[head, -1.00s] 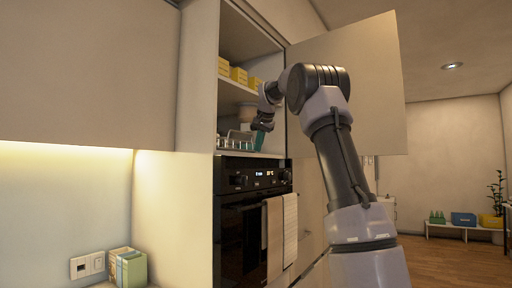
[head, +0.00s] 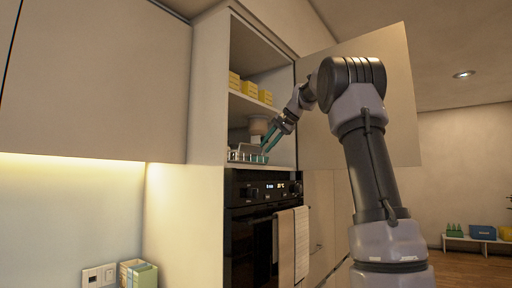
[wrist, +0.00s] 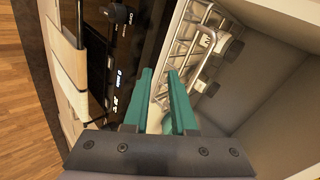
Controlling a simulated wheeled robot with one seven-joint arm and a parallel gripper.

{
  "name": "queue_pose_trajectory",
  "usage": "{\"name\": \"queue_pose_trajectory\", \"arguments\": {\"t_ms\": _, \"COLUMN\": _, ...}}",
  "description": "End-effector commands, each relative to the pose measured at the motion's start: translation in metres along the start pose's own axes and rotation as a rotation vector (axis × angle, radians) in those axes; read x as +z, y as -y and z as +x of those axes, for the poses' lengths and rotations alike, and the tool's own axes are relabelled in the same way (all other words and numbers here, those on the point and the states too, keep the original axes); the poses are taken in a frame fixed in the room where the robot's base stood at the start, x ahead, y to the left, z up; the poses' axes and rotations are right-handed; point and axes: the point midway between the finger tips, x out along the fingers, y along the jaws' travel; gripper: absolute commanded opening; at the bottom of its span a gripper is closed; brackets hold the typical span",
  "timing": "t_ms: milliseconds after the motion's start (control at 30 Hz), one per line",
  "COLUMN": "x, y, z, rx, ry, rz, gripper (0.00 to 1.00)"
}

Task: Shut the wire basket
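The wire basket (head: 243,154) is a silvery wire frame on the lower shelf of the open cabinet, above the oven. In the wrist view, the basket (wrist: 192,48) shows its wire rails and dark items beside it, at upper right. My gripper (head: 267,145) has teal fingers and is at the cabinet opening, by the right end of the basket. In the wrist view, my gripper (wrist: 159,72) has its fingers apart with nothing held between them. Whether a finger touches the basket cannot be told.
The cabinet door (head: 400,100) stands open behind my arm. Yellow boxes (head: 250,90) sit on the upper shelf. The black oven (head: 250,230) with towels (head: 292,245) is below. A light panel (head: 90,75) fills the upper left.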

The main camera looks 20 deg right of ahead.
Motion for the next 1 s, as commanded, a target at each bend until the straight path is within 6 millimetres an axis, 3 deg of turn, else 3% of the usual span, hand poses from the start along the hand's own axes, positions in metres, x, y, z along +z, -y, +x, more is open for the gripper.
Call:
{"name": "queue_pose_trajectory", "arguments": {"t_ms": 300, "x": -0.015, "y": 0.001, "z": -0.018, "rx": -0.448, "ry": 0.024, "rz": 0.18, "gripper": 0.25}}
{"name": "queue_pose_trajectory", "arguments": {"t_ms": 533, "x": -0.025, "y": 0.002, "z": -0.023, "rx": -0.544, "ry": -0.001, "rz": 0.227, "gripper": 0.25}}
{"name": "queue_pose_trajectory", "arguments": {"t_ms": 667, "x": -0.025, "y": 0.01, "z": -0.01, "rx": -0.546, "ry": 0.001, "rz": 0.226, "gripper": 0.25}}
{"name": "queue_pose_trajectory", "arguments": {"t_ms": 1000, "x": -0.029, "y": 0.043, "z": 0.044, "rx": -0.544, "ry": 0.002, "rz": 0.226, "gripper": 0.25}}
